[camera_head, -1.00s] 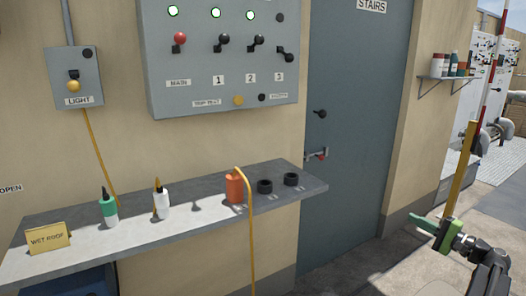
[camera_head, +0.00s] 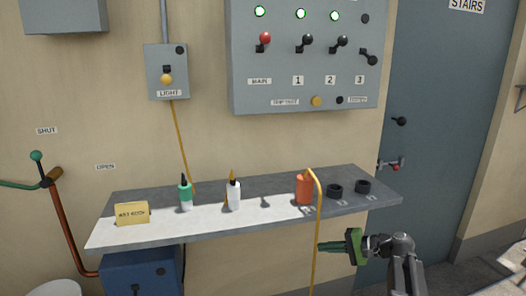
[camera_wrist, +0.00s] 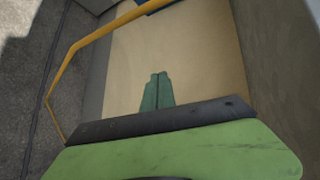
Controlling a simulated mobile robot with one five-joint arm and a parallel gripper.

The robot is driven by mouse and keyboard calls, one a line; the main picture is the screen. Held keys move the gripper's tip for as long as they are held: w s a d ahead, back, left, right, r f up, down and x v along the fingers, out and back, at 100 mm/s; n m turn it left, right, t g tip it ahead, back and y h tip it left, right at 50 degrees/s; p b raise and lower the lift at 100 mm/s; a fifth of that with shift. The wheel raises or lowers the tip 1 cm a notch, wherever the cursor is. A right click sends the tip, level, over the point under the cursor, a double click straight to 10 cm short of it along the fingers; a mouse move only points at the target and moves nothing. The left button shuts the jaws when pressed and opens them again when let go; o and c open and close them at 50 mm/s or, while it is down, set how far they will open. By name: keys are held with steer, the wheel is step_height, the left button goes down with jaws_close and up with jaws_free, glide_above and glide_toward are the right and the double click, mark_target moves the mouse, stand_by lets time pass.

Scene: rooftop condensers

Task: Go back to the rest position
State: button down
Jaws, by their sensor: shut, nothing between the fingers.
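My gripper (camera_head: 320,246) is green and shows at the lower right of the head view, below the right end of the grey shelf and in front of the wall. Its fingers point left, near the hanging yellow hose. In the wrist view my gripper (camera_wrist: 157,76) has its two green fingers together with nothing between them. The arm behind it is folded, at the lower right of the head view.
The shelf (camera_head: 255,219) holds an orange canister (camera_head: 304,189), two bottles, black rings and a WET ROOF sign (camera_head: 132,213). The yellow hose (camera_head: 317,235) hangs past its front edge. A switch panel (camera_head: 302,85) is above, a blue-grey door (camera_head: 425,120) to the right.

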steer(key=s+a+f+n+g+h, duration=0.6)
steer(key=s+a+f, duration=0.6)
steer(key=a, duration=0.4)
steer(key=s+d+f+h, duration=0.3)
steer(key=d+h, duration=0.2)
steer(key=d, duration=0.3)
step_height(320, 180, up, 27)
steer(key=d+n+h+p, duration=0.1)
steer(key=d+p, duration=0.1)
steer(key=p, duration=2.5)
steer(key=shift+s, duration=0.3)
steer(key=shift+r, duration=0.1)
